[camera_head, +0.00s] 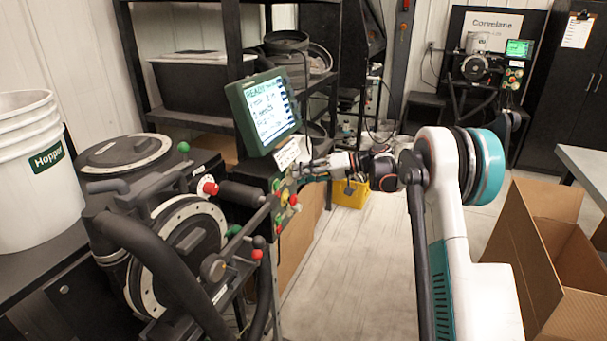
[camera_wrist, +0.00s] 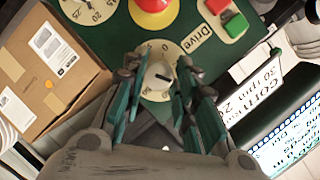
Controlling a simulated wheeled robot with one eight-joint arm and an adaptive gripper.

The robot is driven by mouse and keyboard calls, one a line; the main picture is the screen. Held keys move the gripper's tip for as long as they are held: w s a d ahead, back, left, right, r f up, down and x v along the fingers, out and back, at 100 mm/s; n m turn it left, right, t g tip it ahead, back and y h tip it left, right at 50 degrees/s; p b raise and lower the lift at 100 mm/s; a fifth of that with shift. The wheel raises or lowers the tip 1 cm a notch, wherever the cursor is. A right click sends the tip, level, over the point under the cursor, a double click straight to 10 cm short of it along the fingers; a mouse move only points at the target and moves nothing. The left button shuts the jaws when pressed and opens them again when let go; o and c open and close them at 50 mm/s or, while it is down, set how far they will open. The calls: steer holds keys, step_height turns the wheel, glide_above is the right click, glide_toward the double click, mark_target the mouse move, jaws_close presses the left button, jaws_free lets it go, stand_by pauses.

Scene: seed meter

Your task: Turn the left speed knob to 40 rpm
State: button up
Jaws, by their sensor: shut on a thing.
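The control panel (camera_head: 262,177) sits below a green-framed screen (camera_head: 268,110). My gripper (camera_head: 312,170) is at its upper right edge in the head view. In the wrist view my gripper (camera_wrist: 160,92) is shut on a dark knob (camera_wrist: 158,75) with a white pointer mark. The knob stands in a pale round dial (camera_wrist: 167,53) with numbers, partly hidden by the fingers. I cannot read the pointer's value surely. A second numbered dial (camera_wrist: 88,12) is cut off at the upper left. I cannot tell which dial is the left one.
Close to the fingers are a red button on yellow (camera_wrist: 152,8) and a "Drive" plate (camera_wrist: 205,35) with red and green buttons. Another part of the screen shows at lower right (camera_wrist: 290,140).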

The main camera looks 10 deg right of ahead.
steer(key=shift+w+d+f+m+g+y+b, duration=0.1)
steer(key=shift+m+y+b, duration=0.15)
steer(key=shift+m+y, duration=0.75)
steer(key=shift+s+a+f+m+g+y+b, duration=0.1)
steer(key=shift+m+y+b, duration=0.1)
steer(key=shift+m, duration=1.6)
steer(key=shift+w+d+f+m+g+y+b, duration=0.1)
steer(key=shift+m+y+b, duration=0.15)
steer(key=shift+m+y, duration=0.75)
steer(key=shift+m+h, duration=0.3)
steer(key=shift+m, duration=0.2)
steer(key=o, duration=1)
steer(key=v, duration=1.2)
